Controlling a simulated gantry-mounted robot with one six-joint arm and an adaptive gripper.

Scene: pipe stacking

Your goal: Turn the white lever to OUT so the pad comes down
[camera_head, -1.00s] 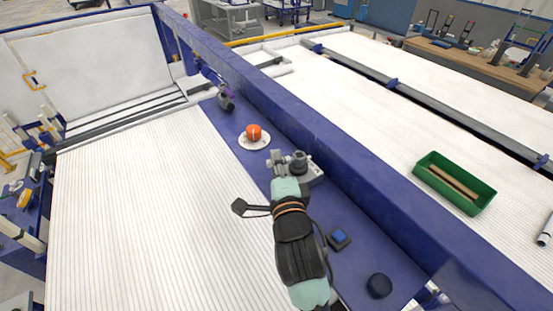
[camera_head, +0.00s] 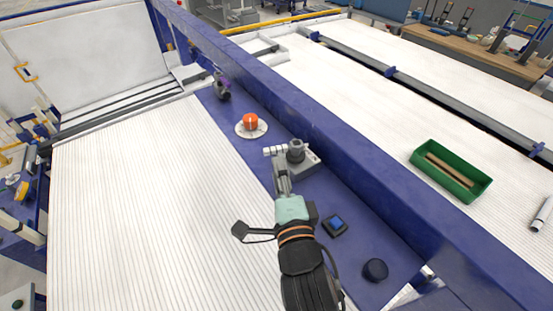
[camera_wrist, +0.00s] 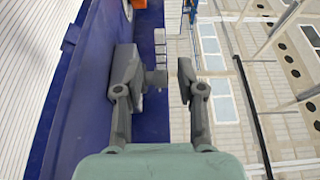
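The white lever (camera_head: 273,151) is a short, pale segmented bar. It points left from a grey valve block with a dark round top (camera_head: 296,151) on the blue bench rail. In the wrist view the pale segments (camera_wrist: 160,42) show beyond and between my fingers. My gripper (camera_head: 281,166) is just in front of the lever, with its fingers pointing towards it. The wrist view shows my gripper (camera_wrist: 163,76) open, with a gap between the fingers. Whether a finger touches the lever cannot be told. No OUT marking is readable, and I cannot make out the pad.
An orange knob (camera_head: 250,121) on a white disc stands beyond the lever. A dark box with a blue face (camera_head: 335,226) and a black round knob (camera_head: 376,269) are nearer me. A tall blue beam (camera_head: 340,150) runs along the right. The white ribbed bed (camera_head: 150,210) on the left is clear.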

